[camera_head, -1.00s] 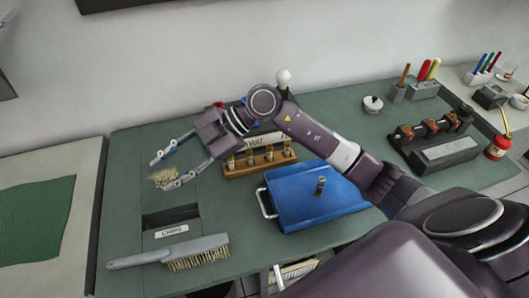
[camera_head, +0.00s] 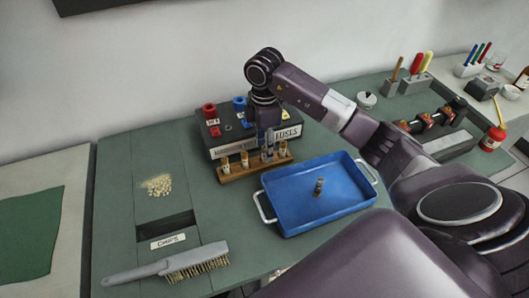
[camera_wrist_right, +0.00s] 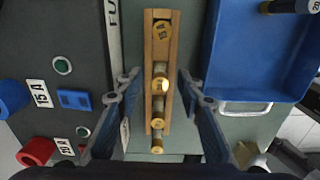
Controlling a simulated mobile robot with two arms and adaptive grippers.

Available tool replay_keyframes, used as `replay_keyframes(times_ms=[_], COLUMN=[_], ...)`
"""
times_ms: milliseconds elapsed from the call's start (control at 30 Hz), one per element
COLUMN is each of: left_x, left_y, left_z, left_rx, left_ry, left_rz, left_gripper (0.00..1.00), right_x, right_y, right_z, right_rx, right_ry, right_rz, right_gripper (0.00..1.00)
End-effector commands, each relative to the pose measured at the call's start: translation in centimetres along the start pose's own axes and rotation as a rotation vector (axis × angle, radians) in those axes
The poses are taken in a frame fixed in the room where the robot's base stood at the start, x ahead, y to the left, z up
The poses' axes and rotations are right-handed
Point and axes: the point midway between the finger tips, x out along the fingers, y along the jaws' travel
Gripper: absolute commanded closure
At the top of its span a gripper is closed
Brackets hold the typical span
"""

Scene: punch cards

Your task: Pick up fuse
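Several fuses stand in a wooden rack (camera_head: 226,177) in front of the dark fuse box (camera_head: 215,148). In the right wrist view, fuses with yellowish caps (camera_wrist_right: 160,86) sit in a row in the rack (camera_wrist_right: 161,20). My right gripper (camera_head: 268,148) points down over the rack's right part. In the right wrist view the gripper (camera_wrist_right: 159,85) is open, a finger on each side of the fuse row, holding nothing. My left gripper is not in view.
A heap of chips (camera_head: 157,185) lies behind the slot labelled CHIPS (camera_head: 168,241). A brush (camera_head: 170,266) lies at the front left. The fuse box has red (camera_head: 210,111) and blue knobs. A dark fixture (camera_head: 440,122) and tool holders stand at the right.

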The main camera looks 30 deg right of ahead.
Motion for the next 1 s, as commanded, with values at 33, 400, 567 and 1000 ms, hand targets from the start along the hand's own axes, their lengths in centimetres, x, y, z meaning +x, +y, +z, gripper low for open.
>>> replay_keyframes(times_ms=[33,400,567,1000], left_x=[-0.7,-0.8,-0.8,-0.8], left_y=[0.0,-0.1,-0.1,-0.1], left_z=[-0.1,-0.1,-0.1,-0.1], left_rx=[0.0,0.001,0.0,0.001], left_ry=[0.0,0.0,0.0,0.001], left_rz=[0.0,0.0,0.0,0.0], left_gripper=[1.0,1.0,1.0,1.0], right_x=[0.5,2.4,2.4,2.3], right_y=[-0.1,0.0,0.0,0.0], right_z=[0.0,0.0,0.0,0.0], right_rx=[0.0,-0.002,-0.002,-0.002], right_ry=[0.0,0.001,0.001,0.002], right_rz=[-0.005,0.0,0.0,0.001], right_gripper=[0.65,0.65,0.8,1.0])
